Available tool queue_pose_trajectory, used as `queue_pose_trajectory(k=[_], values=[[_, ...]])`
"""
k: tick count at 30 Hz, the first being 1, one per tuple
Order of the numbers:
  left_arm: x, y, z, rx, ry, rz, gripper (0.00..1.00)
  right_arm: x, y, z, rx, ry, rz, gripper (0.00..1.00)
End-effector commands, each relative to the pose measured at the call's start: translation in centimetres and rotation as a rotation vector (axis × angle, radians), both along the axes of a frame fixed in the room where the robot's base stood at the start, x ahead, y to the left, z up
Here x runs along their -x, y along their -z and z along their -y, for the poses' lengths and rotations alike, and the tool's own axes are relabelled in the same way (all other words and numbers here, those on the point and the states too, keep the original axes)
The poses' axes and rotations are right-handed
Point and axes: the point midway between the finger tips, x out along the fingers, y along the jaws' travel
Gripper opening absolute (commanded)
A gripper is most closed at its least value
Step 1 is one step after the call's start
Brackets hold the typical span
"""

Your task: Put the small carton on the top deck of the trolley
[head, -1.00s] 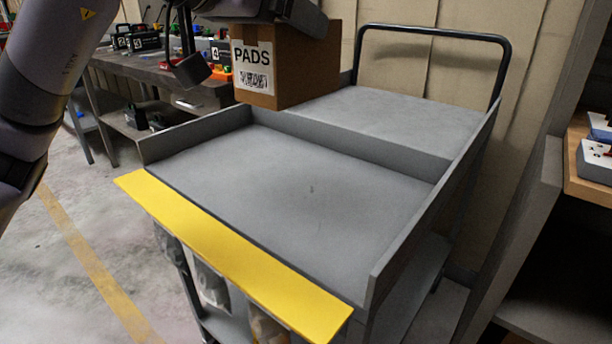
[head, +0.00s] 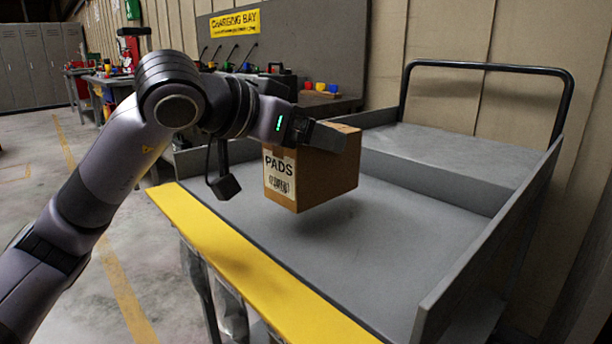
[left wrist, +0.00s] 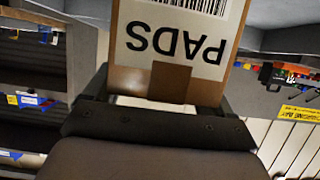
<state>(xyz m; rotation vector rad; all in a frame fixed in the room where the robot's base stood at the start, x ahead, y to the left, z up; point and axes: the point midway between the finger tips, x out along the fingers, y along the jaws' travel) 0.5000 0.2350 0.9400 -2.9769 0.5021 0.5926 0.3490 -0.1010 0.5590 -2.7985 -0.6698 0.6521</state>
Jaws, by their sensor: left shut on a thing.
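The small carton (head: 327,178) is a brown box with a white label reading PADS. My left gripper (head: 322,137) is shut on its upper part and holds it above the grey top deck (head: 400,232) of the trolley. The carton looks clear of the deck, with its underside in the air. In the left wrist view the carton (left wrist: 222,82) fills the space between the fingers (left wrist: 160,112), its label upside down. My right gripper is in neither view.
The deck has a yellow front strip (head: 250,262), raised grey side walls and a divider before a rear section (head: 450,158). A black push handle (head: 487,67) rises at the back. A charging-bay bench (head: 335,105) stands behind. The deck around the carton is bare.

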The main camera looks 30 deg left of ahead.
Motion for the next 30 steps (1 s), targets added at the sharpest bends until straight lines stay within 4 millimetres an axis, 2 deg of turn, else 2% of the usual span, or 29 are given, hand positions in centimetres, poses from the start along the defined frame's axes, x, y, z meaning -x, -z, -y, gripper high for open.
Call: queue_pose_trajectory(k=[5, 12, 22, 23, 24, 30], values=[[0.0, 1.0, 0.0, 0.002, 0.001, 0.006, 0.34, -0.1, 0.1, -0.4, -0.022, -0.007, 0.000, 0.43], [0.0, 4.2, 0.0, 0.002, 0.001, 0.004, 0.34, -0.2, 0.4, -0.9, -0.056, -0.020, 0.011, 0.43], [0.0, 4.3, 0.0, 0.002, 0.000, 0.007, 0.34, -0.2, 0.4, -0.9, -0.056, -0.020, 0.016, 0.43], [0.0, 4.4, 0.0, 0.001, 0.000, 0.002, 0.90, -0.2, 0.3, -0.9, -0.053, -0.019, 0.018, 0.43], [0.0, 4.4, 0.0, 0.001, 0.000, 0.002, 1.00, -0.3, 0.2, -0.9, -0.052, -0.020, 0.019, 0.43], [0.0, 4.4, 0.0, 0.000, 0.000, 0.001, 1.00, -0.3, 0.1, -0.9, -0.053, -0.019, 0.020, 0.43]])
